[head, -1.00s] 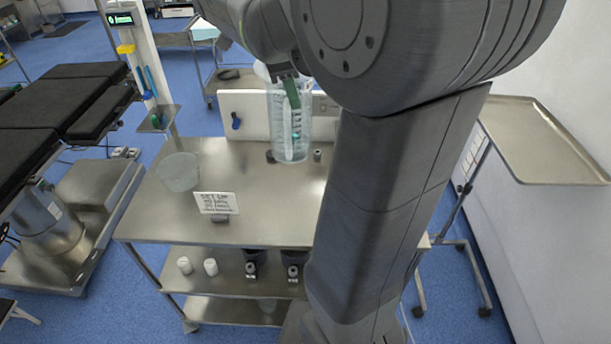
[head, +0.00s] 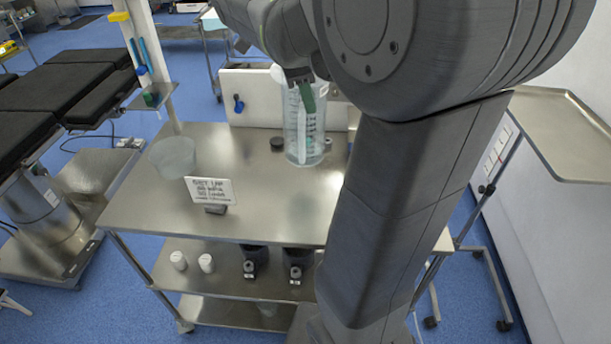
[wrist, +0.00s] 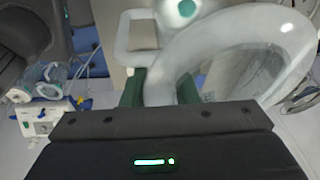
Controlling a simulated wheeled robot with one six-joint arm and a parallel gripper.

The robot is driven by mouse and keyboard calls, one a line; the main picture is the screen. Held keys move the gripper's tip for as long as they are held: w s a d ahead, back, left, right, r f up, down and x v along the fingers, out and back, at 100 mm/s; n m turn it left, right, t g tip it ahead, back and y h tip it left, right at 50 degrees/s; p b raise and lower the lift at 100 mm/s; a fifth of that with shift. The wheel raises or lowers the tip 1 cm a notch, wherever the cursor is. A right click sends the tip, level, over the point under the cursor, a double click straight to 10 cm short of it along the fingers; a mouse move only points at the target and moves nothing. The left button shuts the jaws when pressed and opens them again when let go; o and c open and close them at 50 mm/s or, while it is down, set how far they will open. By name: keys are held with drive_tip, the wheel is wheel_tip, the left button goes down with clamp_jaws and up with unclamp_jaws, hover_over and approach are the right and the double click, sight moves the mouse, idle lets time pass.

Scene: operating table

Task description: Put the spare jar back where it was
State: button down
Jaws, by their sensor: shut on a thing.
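A tall clear jar (head: 304,135) with markings on its wall hangs upright from my gripper (head: 300,82) in the head view. The gripper's green fingers are shut on the jar near its top. The jar's base shows over the back part of the steel table top; I cannot tell whether it touches. In the wrist view the jar's pale curved rim (wrist: 240,30) fills the upper right, beside my gripper's green fingers (wrist: 160,92). A second clear vessel (head: 173,158), wide and low, stands at the table's left.
The steel table (head: 150,210) carries a printed card (head: 210,190) and a dark round piece (head: 277,144) near the jar. A raised back panel (head: 262,95) stands behind. The lower shelf holds white pots (head: 206,263) and dark items. My arm hides the table's right side.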

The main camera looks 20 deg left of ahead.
drive_tip(key=s+a+x, duration=0.1)
drive_tip(key=x, duration=0.8)
drive_tip(key=shift+s+a+f, duration=0.25)
drive_tip(key=shift+a+f, duration=0.05)
drive_tip(key=shift+f+b, duration=0.2)
drive_tip(key=shift+b, duration=0.1)
drive_tip(key=c, duration=1.1)
unclamp_jaws()
drive_tip(key=shift+r, duration=0.1)
drive_tip(key=p+v, duration=0.1)
drive_tip(key=v, duration=1.1)
